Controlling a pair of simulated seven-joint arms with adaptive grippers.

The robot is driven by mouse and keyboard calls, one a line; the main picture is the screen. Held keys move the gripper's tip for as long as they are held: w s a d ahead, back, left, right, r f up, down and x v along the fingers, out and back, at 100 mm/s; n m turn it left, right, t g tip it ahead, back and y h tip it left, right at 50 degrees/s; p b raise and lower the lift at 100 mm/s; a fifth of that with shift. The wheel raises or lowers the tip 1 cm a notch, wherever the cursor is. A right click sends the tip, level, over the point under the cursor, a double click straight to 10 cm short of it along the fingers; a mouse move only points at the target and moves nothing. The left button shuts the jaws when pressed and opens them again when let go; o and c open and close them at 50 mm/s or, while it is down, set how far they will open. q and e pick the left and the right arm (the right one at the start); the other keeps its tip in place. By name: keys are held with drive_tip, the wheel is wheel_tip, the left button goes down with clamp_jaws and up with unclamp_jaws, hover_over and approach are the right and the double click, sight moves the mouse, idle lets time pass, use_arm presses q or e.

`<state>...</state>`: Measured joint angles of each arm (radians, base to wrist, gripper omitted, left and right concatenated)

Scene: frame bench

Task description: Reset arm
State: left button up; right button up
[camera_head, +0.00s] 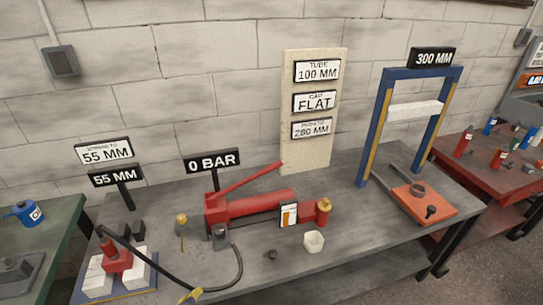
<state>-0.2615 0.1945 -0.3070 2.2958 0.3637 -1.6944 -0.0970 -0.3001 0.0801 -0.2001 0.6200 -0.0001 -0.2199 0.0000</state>
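Neither of my arms nor grippers shows in the head view. The grey bench (350,262) fills the middle. A red hand pump (255,204) lies on it, its red lever (245,180) slanting up to the right. A black hose curves from the pump's front to a red spreader piece (117,258) between white blocks (97,280) at the left end. A blue and yellow frame (376,125) with a white crossbar (414,110) stands upright at the right end. An orange-red tray (410,208) beside it holds a grey ring (417,189) and a dark knobbed part (431,212).
Signs read 0 BAR (212,161), 55 MM (115,177) and 300 MM (432,58). A tall board (306,155) lists tube, cap and push values. A white cup-like piece (314,242) stands in front of the pump. Side tables (40,235) flank the bench.

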use_arm(q)
drive_tip(key=s+a+r+n+y, duration=0.3)
drive_tip(key=s+a+n+y, duration=0.1)
drive_tip(key=s+a, duration=0.7)
drive_tip(key=s+d+f+g+h, duration=0.1)
drive_tip(key=d+f, duration=0.2)
drive_tip(key=f, duration=1.3)
drive_tip(key=s+d+f+g+h, duration=0.2)
drive_tip(key=f, duration=1.3)
drive_tip(key=s+f+n+g+h, duration=0.1)
drive_tip(key=s+f+n+g, duration=0.1)
drive_tip(key=s+f, duration=1.9)
drive_tip(key=shift+s+d+n+g, duration=0.2)
drive_tip(key=shift+n+g, duration=0.2)
drive_tip(key=shift+n, duration=0.3)
drive_tip(key=shift+s, duration=0.15)
